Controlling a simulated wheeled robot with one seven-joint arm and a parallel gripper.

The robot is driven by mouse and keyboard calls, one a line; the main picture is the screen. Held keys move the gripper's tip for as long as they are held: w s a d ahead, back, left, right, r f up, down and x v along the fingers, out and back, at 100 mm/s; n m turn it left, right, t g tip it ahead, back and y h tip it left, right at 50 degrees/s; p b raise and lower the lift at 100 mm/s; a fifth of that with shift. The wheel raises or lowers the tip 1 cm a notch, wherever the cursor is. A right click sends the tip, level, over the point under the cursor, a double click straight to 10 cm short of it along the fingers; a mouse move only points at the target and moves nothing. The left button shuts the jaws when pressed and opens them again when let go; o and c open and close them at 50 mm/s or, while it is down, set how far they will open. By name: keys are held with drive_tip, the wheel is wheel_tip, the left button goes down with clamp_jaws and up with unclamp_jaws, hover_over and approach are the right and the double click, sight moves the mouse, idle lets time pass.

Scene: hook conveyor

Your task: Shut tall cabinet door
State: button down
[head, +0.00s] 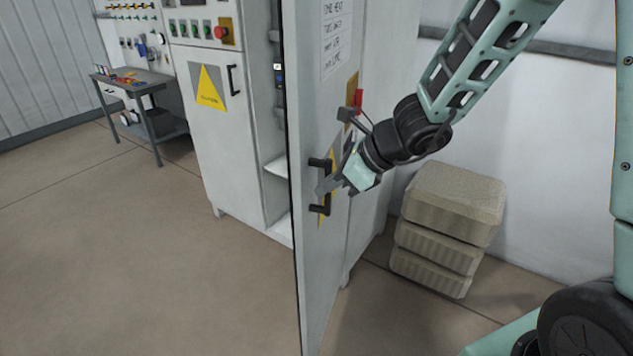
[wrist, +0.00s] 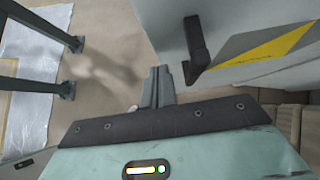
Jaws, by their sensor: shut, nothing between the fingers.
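The tall cabinet (head: 242,150) is grey-white, and its right-hand door (head: 305,262) stands open, swung out toward me. The door has a black handle (head: 319,187) on its outer face, with a yellow sign behind it. My gripper (head: 322,187) is at the handle in the head view, seen from the side. In the wrist view my gripper (wrist: 158,90) has its fingers together and empty. There the black handle (wrist: 196,48) is just to the right of the fingertips, on the door face (wrist: 250,15). I cannot tell whether fingers and handle touch.
Stacked beige blocks (head: 450,215) stand on the floor to the right of the cabinet, by the wall. A workbench (head: 140,84) with tools stands at the back left. The closed left door (head: 212,140) carries a yellow triangle. The floor in front of the cabinet is clear.

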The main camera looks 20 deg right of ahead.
drive_tip(key=shift+w+a+r, duration=0.1)
drive_tip(key=shift+w+a, duration=0.55)
drive_tip(key=shift+a, duration=0.3)
